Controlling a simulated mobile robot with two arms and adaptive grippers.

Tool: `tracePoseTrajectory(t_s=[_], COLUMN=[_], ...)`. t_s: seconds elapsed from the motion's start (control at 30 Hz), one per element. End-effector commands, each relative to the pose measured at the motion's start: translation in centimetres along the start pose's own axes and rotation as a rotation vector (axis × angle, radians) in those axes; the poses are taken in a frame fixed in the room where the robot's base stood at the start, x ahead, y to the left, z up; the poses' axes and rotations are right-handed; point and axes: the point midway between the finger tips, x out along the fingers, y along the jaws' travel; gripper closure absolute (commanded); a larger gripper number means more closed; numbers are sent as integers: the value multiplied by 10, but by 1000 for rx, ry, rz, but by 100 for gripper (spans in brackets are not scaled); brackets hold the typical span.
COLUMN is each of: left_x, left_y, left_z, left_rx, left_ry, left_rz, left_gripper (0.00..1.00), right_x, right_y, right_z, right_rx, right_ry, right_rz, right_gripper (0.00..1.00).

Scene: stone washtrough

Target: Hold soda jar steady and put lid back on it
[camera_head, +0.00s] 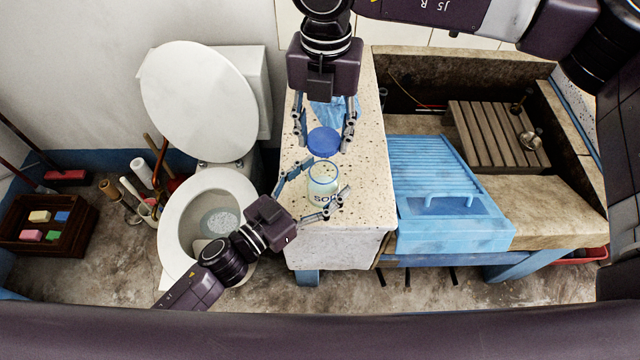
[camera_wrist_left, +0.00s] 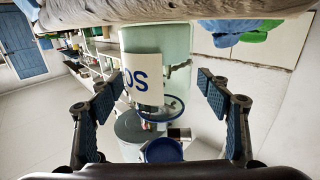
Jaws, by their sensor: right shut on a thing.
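The soda jar (camera_head: 322,190), pale glass with a white label, stands upright and uncovered near the front of the speckled counter (camera_head: 365,190). My left gripper (camera_head: 307,194) is open, with its fingers on either side of the jar. In the left wrist view, which is upside down, the jar (camera_wrist_left: 155,75) sits between the spread fingers with gaps on both sides. The blue lid (camera_head: 324,141) is between the fingers of my right gripper (camera_head: 324,137), which is shut on it. The lid is apart from the jar, beyond its mouth; it also shows in the left wrist view (camera_wrist_left: 163,150).
A crumpled blue cloth (camera_head: 345,108) lies farther back on the counter. A stone trough with a blue washboard (camera_head: 440,180) and a slatted wooden rack (camera_head: 490,135) is to the right. A toilet (camera_head: 205,215) stands to the left, close to my left arm.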

Motion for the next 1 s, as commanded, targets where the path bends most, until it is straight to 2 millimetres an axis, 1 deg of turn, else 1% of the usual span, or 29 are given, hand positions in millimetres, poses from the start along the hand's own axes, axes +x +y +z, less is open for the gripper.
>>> tracePoseTrajectory(t_s=[0.03,0.07,0.5,0.53,0.67,0.77,0.9,1.0], left_x=[0,0,0,0,0,0,0,0], left_y=[0,0,0,0,0,0,0,0], left_z=[0,0,0,0,0,0,0,0], left_rx=[0,0,0,0,0,0,0,0], left_ry=[0,0,0,0,0,0,0,0], left_rz=[0,0,0,0,0,0,0,0], left_gripper=[37,40,89,91,92,92,92,92], right_x=[0,0,0,0,4,15,37,49], right_y=[0,0,0,0,0,-1,-1,-1], right_z=[0,0,0,0,0,-1,-1,-1], right_rx=[0,0,0,0,0,0,0,0], right_ry=[0,0,0,0,1,4,4,3], right_rz=[0,0,0,0,-1,-2,-2,0], right_gripper=[65,65,65,65,65,65,65,65])
